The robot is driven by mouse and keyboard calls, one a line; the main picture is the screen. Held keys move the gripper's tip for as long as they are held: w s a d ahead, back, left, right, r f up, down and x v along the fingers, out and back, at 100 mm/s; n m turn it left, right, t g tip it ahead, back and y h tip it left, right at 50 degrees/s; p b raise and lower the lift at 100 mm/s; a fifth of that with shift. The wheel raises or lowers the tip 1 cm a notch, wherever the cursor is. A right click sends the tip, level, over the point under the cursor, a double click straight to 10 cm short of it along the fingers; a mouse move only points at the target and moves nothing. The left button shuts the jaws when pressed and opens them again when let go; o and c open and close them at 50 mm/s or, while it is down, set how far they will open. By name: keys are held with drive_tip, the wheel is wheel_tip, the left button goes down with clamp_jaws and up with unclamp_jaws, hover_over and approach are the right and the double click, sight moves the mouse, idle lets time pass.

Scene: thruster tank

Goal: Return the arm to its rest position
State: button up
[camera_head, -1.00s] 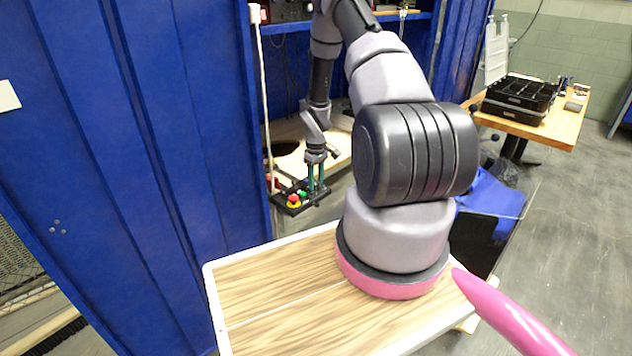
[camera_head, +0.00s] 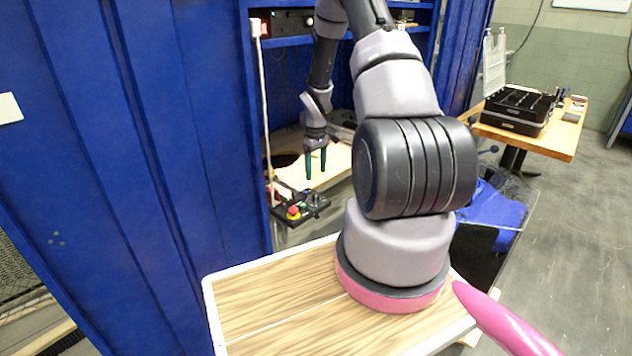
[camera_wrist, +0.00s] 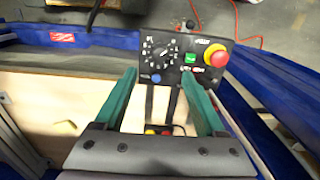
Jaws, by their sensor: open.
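My gripper (camera_head: 316,164) hangs fingers-down in the opening of the blue cabinet in the head view, with its two green fingers apart and nothing between them. In the wrist view my gripper (camera_wrist: 160,112) also shows open and empty. A black control panel (camera_head: 300,206) stands below and a little to the left of the fingers in the head view. The wrist view shows this panel (camera_wrist: 150,28) past the fingertips, with a red emergency button (camera_wrist: 216,55), a green button (camera_wrist: 191,58), a blue button (camera_wrist: 156,79) and a round dial (camera_wrist: 158,50).
A wooden board (camera_head: 335,168) lies inside behind the fingers. At right, a wooden table (camera_head: 550,137) holds a black case (camera_head: 517,108). Open floor (camera_head: 575,240) lies at the right.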

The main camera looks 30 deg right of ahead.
drive_tip(key=shift+r, duration=0.55)
drive_tip(key=shift+r, duration=0.1)
drive_tip(key=s+a+r+m+t, duration=0.1)
drive_tip(key=s+a+r, duration=0.1)
drive_tip(key=r, duration=0.8)
drive_tip(key=s+a+r+m+t, duration=0.1)
drive_tip(key=s+a+r+m, duration=0.15)
drive_tip(key=r, duration=0.65)
drive_tip(key=s+a+r+m+t, duration=0.1)
drive_tip(key=s+a+r, duration=0.1)
drive_tip(key=r, duration=0.8)
drive_tip(key=s+a+r+m+t, duration=0.1)
drive_tip(key=s+a+r, duration=0.2)
drive_tip(key=s, duration=0.4)
drive_tip(key=s+a+r+m+t+y, duration=0.1)
drive_tip(key=s+a+r, duration=0.2)
drive_tip(key=s+r, duration=0.3)
drive_tip(key=s+a+r+m+t+y, duration=0.1)
drive_tip(key=s+a+r+m+t, duration=0.1)
drive_tip(key=s, duration=0.6)
wheel_tip(320, 180, up, 3)
drive_tip(key=shift+a+f, duration=0.1)
drive_tip(key=shift+a, duration=0.4)
drive_tip(key=shift+w+d, duration=0.1)
